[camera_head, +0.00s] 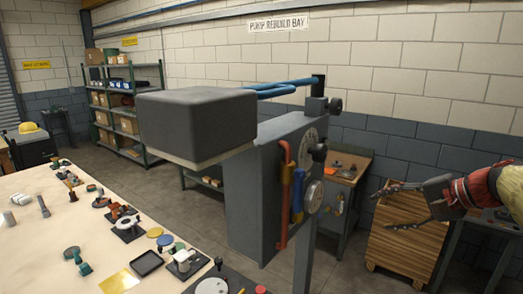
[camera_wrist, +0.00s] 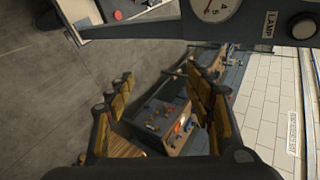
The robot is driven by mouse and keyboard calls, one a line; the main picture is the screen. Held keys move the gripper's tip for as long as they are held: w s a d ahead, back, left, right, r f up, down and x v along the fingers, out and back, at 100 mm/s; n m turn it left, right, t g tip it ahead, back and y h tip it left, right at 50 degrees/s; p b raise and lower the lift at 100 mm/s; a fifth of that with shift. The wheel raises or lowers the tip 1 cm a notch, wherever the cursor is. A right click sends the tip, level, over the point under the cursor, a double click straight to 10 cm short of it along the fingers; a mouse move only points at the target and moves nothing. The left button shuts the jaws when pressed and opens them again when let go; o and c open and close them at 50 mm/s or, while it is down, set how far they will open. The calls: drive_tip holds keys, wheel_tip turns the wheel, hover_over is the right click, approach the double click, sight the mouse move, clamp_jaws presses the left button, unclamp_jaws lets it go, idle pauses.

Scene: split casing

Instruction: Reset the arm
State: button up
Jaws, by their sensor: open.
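My gripper (camera_head: 386,207) is at the right of the head view, with its two dark fingers spread and pointing left. Nothing is between them. It hangs in the air to the right of the grey panel and in front of a wooden crate in that view. In the wrist view my gripper (camera_wrist: 160,76) also shows open, with yellow-brown finger pads apart and only the floor and a distant bench seen between them.
A grey panel (camera_head: 250,200) with gauges and red and blue handles stands mid-view, a dark block (camera_head: 195,120) beside its top. A cluttered table (camera_head: 60,240) is at left. A wooden crate (camera_head: 405,240) stands behind my gripper. The wrist view shows a gauge (camera_wrist: 212,8) close by.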

drive_tip(key=s+a+f+n+g+h+b, duration=0.1)
drive_tip(key=s+a+f+n+h+b, duration=0.1)
drive_tip(key=s+a+f, duration=0.3)
drive_tip(key=s+a+f+n+h+b, duration=0.2)
drive_tip(key=s+a+f+n, duration=0.2)
drive_tip(key=s+f, duration=0.5)
drive_tip(key=s+a+f+n+g+h+b, duration=0.1)
drive_tip(key=s+a+f+n, duration=0.3)
drive_tip(key=s+f, duration=0.4)
drive_tip(key=shift+s+a+n+g+h+b, duration=0.3)
drive_tip(key=shift+s+a+h+b, duration=0.55)
drive_tip(key=shift+s, duration=2.75)
